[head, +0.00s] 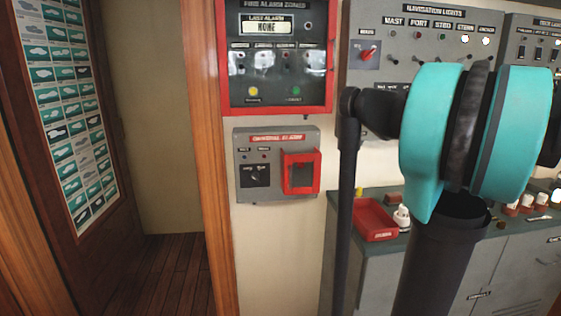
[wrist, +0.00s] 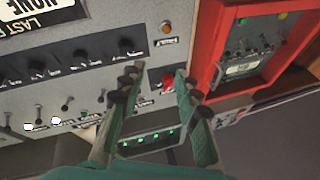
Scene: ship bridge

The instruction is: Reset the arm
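My arm (head: 475,130), with teal and dark joints, fills the right side of the head view. My gripper is not seen in the head view. In the wrist view my gripper (wrist: 156,80) has its two teal fingers with dark tips spread apart, with nothing held between them. It faces a grey switch panel. A red switch (wrist: 168,82) on that panel shows between the fingertips; I cannot tell the distance.
The navigation lights panel (head: 425,42), the red-framed fire alarm panel (head: 324,60) and a grey alarm box (head: 250,190) are on the wall. A red tray (head: 375,236) and small items lie on the grey counter (head: 345,205). A doorway with wooden floor (head: 165,275) is at left.

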